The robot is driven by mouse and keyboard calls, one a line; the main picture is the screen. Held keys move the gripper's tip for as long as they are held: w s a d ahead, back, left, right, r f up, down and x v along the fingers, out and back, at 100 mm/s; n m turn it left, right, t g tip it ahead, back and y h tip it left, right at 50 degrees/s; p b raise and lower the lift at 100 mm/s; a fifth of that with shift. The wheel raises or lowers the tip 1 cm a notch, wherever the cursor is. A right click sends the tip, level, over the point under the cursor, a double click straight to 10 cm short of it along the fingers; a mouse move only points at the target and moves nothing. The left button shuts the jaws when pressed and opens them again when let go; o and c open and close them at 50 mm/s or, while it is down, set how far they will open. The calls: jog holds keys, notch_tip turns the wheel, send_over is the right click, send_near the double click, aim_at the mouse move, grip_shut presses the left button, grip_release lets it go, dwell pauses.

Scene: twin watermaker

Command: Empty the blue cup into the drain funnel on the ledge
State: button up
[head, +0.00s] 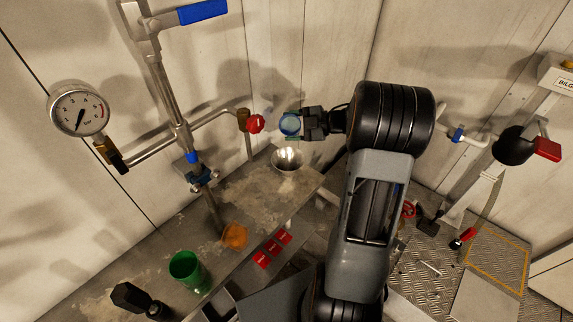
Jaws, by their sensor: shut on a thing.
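The blue cup (289,124) is at the end of my gripper (303,125), which is shut on it from the right. The cup is held above the ledge (250,192), in the air. Its rounded blue outline shows, but I cannot tell how far it is tilted or whether anything is in it. The drain funnel (287,158), a shiny metal bowl shape, sits at the ledge's far end. The cup appears just above the funnel in the picture and apart from it.
A red-handled tap (256,123) is close left of the cup. A pressure gauge (79,109) and pipes stand at left. Red-handled valves are at right.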

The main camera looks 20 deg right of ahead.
aim_at(291, 128)
jog(key=shift+f+n+t+b, duration=0.45)
jog(key=shift+n+b, duration=0.25)
jog(key=shift+b, duration=1.65)
jog(key=shift+r, duration=0.15)
jog(key=shift+s+r+n+t+b, duration=0.1)
jog(key=shift+r+n+t+b, duration=0.45)
jog(key=shift+n+b, duration=0.9)
jog(key=shift+s+a+f+n+h+b, duration=0.35)
jog(key=shift+s+n+b, duration=0.25)
jog(key=shift+b, duration=1.45)
jog(key=shift+s+a+r+n+t+b, duration=0.2)
jog(key=shift+r+n+t+b, duration=0.25)
jog(key=shift+n+b, duration=0.75)
jog(key=shift+s+a+r+n+t+b, duration=0.1)
jog(key=shift+s+r+n+t+b, duration=0.35)
jog(key=shift+b, duration=1.3)
